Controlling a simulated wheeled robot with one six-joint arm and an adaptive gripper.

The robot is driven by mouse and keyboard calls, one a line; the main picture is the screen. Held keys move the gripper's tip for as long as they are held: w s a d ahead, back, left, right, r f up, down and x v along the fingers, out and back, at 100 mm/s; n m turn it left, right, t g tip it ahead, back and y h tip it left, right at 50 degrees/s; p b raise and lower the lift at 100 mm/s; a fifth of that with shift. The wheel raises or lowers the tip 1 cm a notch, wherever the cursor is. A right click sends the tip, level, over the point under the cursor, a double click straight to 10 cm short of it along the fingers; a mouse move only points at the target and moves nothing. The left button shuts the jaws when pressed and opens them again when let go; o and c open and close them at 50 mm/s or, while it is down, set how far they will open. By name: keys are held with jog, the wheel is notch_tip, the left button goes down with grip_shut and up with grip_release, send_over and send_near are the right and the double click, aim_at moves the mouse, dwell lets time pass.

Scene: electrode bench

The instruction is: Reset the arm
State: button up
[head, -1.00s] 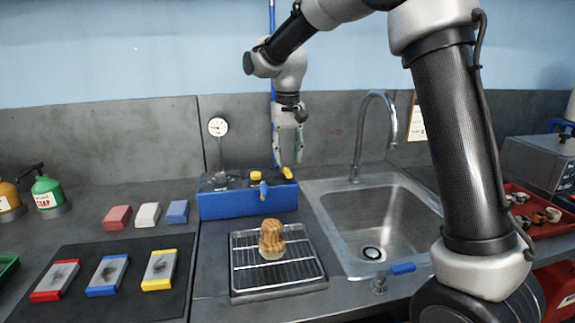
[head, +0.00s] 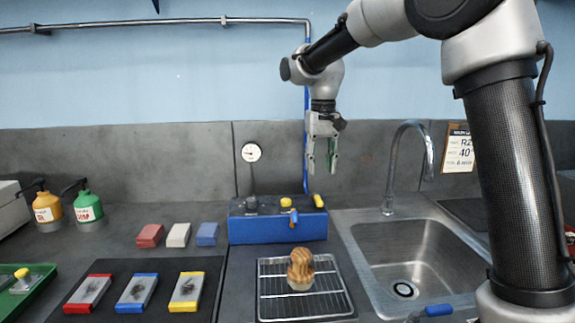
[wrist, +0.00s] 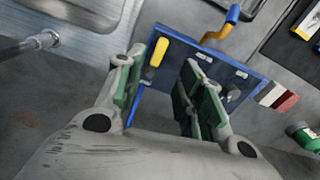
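My arm rises from the right side of the head view and bends over to the left. My gripper (head: 322,158) hangs from it, pointing down, above and behind the blue box (head: 268,228) at the back of the bench. Its two green-padded fingers are apart with nothing between them. In the wrist view my gripper (wrist: 160,90) also shows parted fingers, with the blue box (wrist: 215,62) beyond them.
A sink (head: 420,250) with a tall faucet (head: 412,150) is at the right. A wire rack (head: 330,290) holds a tan ribbed object (head: 300,266). A black mat (head: 215,290) bears several colored plates. Pump bottles (head: 87,206) and a green tray (head: 42,290) are at the left.

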jog(key=s+d+t, duration=0.1)
jog(key=s+d, duration=0.5)
jog(key=s, duration=0.4)
jog(key=s+d+t, duration=0.2)
jog(key=s+d, duration=0.5)
jog(key=s, duration=0.3)
jog(key=s+d+m+t, duration=0.1)
jog(key=s+d, duration=0.6)
jog(key=s, duration=0.4)
jog(key=shift+d+f, duration=0.2)
jog(key=shift+f, duration=0.2)
